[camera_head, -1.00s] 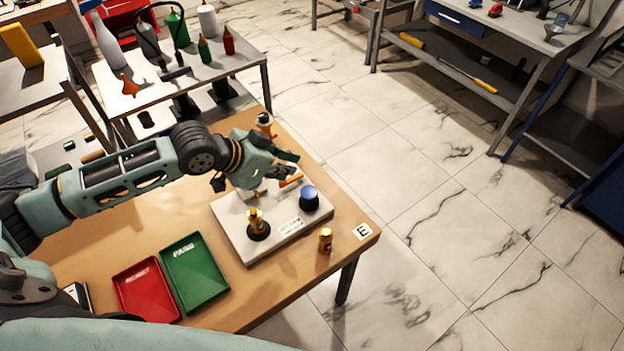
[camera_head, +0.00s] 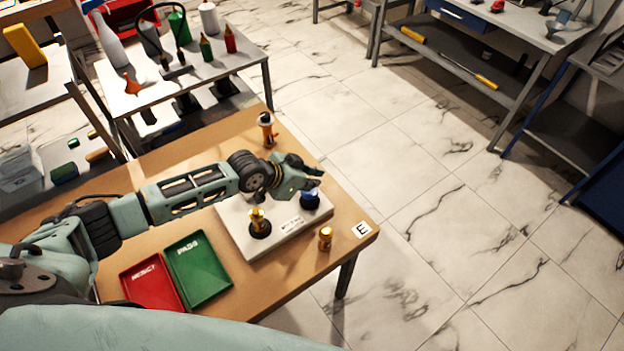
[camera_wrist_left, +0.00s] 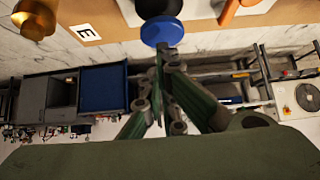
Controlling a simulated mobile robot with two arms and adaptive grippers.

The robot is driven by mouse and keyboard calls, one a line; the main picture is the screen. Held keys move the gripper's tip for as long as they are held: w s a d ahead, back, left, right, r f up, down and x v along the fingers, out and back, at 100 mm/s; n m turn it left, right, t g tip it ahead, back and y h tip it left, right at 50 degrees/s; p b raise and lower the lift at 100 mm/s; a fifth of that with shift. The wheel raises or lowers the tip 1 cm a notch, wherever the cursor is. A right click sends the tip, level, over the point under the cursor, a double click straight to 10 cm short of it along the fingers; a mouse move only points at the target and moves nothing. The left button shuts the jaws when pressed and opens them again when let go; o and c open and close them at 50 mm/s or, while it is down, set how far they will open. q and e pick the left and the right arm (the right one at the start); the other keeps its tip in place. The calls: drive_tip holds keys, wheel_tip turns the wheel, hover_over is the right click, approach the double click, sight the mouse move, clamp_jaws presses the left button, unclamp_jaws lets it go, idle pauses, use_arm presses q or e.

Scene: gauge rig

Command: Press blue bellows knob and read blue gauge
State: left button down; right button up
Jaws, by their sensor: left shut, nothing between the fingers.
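The blue bellows knob (camera_head: 311,196) sits on a black base at the right end of the light rig plate (camera_head: 272,236). My left gripper (camera_head: 318,172) is shut and empty, right by the knob's top in the head view and partly covering it. In the left wrist view the blue knob (camera_wrist_left: 162,31) is just past the closed fingertips (camera_wrist_left: 162,50); I cannot tell whether they touch. The blue gauge's face cannot be made out. My right gripper is not seen.
A red REJECT tray (camera_head: 152,284) and a green PASS tray (camera_head: 199,270) lie at the table's front left. A brass piece (camera_head: 325,239) stands beside the plate near an E label (camera_head: 361,230). Another brass-topped piece (camera_head: 266,130) stands at the back.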

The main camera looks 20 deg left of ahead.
sight(312, 193)
use_arm(q)
drive_tip(key=shift+f, duration=0.25)
wheel_tip(312, 193, down, 3)
drive_tip(key=shift+r+b, duration=0.1)
drive_tip(key=shift+b, duration=1.1)
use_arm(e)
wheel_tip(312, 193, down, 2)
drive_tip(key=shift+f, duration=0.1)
use_arm(q)
drive_tip(key=shift+s+r, duration=0.1)
wheel_tip(312, 193, up, 4)
drive_tip(key=p, duration=0.4)
drive_tip(key=shift+d+r, duration=0.1)
drive_tip(key=shift+r, duration=0.05)
drive_tip(key=shift+s+a+r, duration=0.1)
drive_tip(key=shift+s+a, duration=0.05)
drive_tip(key=shift+a, duration=0.15)
drive_tip(key=b+v, duration=0.2)
drive_tip(key=v, duration=0.7)
drive_tip(key=shift+r, duration=0.15)
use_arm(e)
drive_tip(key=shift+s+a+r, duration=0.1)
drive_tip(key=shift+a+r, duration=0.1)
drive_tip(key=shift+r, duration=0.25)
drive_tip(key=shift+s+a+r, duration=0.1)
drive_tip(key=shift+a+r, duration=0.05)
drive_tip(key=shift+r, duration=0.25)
